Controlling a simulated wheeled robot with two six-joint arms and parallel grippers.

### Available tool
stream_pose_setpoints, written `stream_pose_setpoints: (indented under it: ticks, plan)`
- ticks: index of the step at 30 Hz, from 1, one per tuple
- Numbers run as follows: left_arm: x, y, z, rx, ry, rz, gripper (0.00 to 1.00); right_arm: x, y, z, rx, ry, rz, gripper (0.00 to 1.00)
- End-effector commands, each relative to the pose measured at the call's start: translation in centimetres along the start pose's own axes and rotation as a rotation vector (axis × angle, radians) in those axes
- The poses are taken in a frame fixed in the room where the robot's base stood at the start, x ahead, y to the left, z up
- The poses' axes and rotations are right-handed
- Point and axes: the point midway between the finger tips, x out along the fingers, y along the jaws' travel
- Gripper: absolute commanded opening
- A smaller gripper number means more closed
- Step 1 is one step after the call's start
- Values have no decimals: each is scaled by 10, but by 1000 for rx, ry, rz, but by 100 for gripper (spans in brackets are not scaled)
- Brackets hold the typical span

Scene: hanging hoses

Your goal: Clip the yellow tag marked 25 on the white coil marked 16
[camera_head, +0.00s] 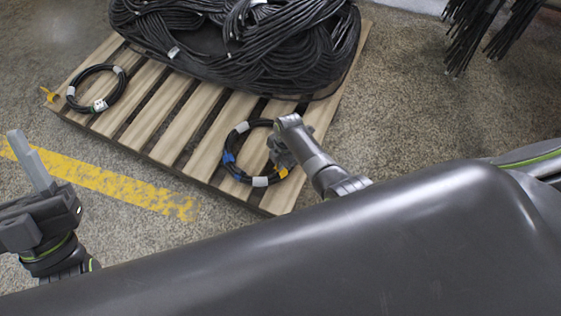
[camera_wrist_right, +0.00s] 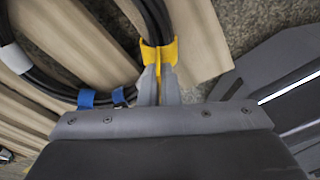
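A coil of black hose (camera_head: 229,158) with white and blue bands lies on the pallet's near right part. A yellow tag (camera_head: 283,173) sits at its right side. In the right wrist view the yellow tag (camera_wrist_right: 159,54) is around the black hose (camera_wrist_right: 152,18). My right gripper (camera_head: 281,150) reaches over the coil's right side; in its wrist view the fingers (camera_wrist_right: 158,84) are close together on the tag's lower part. No numbers are readable. My left gripper (camera_head: 30,158) is empty at the left, above the floor; its finger gap is unclear.
A second black coil (camera_head: 121,91) with white bands lies at the pallet's left, with a yellow tag (camera_head: 48,94) by the corner. A big black hose pile (camera_head: 240,45) covers the back of the wooden pallet (camera_head: 180,115). Black hoses (camera_head: 468,35) hang at top right.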

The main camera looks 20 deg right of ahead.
Motion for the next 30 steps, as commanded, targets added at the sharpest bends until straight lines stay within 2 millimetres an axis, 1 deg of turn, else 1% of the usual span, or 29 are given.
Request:
stream_pose_setpoints:
  ticks: [19,30]
  plan:
    - [-12,2,9,0,0,0,50,20,0,3,0,0,0,0]
    - [-12,2,9,0,0,0,50,20,0,3,0,0,0,0]
